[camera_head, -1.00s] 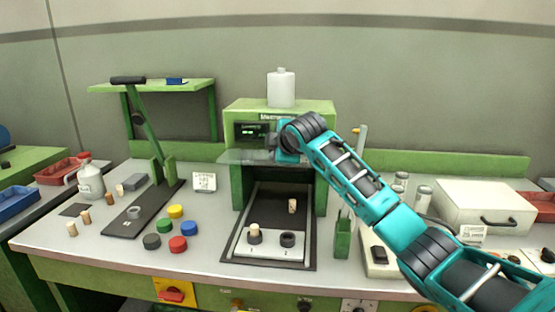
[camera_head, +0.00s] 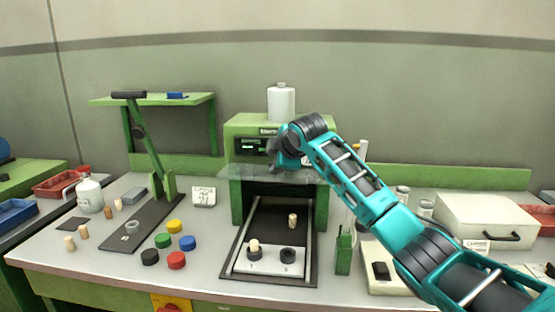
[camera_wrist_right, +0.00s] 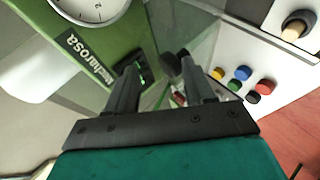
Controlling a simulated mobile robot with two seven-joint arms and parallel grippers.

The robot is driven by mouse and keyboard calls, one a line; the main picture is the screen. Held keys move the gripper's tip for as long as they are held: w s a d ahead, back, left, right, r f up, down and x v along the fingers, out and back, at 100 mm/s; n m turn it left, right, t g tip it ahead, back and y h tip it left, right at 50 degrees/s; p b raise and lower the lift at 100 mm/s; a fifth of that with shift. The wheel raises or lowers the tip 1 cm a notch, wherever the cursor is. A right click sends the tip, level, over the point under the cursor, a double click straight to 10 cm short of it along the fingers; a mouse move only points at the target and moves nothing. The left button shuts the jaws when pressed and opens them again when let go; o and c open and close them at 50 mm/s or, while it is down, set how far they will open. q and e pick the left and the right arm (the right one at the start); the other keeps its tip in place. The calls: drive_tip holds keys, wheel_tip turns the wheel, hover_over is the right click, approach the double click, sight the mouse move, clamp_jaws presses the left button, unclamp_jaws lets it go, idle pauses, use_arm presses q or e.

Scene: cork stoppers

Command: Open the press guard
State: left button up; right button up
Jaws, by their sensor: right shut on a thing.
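The press (camera_head: 235,205) is a green frame with a small dark display, standing at the back of the bench. Its guard is a clear panel (camera_head: 240,171) that sticks out toward me at the top of the press opening, roughly level. My right gripper (camera_head: 276,155) is at the guard, in front of the display. In the right wrist view its two dark fingers (camera_wrist_right: 160,75) are closed around a dark round knob (camera_wrist_right: 172,66) at the clear panel (camera_wrist_right: 200,45). The fingers partly hide the knob. My left gripper is not in view.
Below the guard a dark tray (camera_head: 270,215) holds a cork (camera_head: 292,220) and a white block (camera_head: 270,265) with two black rings. A lever tool (camera_head: 150,150) and coloured caps (camera_head: 188,243) stand left. A green holder (camera_head: 343,252) and white box (camera_head: 485,218) stand right.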

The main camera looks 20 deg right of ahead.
drive_tip(key=shift+o, duration=1.1)
drive_tip(key=shift+w+d+f, duration=0.25)
drive_tip(key=shift+d+f, duration=0.1)
drive_tip(key=shift+f, duration=0.35)
drive_tip(key=shift+r, duration=0.2)
drive_tip(key=shift+s+r, duration=0.15)
drive_tip(key=v, duration=1.2)
drive_tip(key=shift+s+a, duration=0.25)
drive_tip(key=shift+a, duration=0.1)
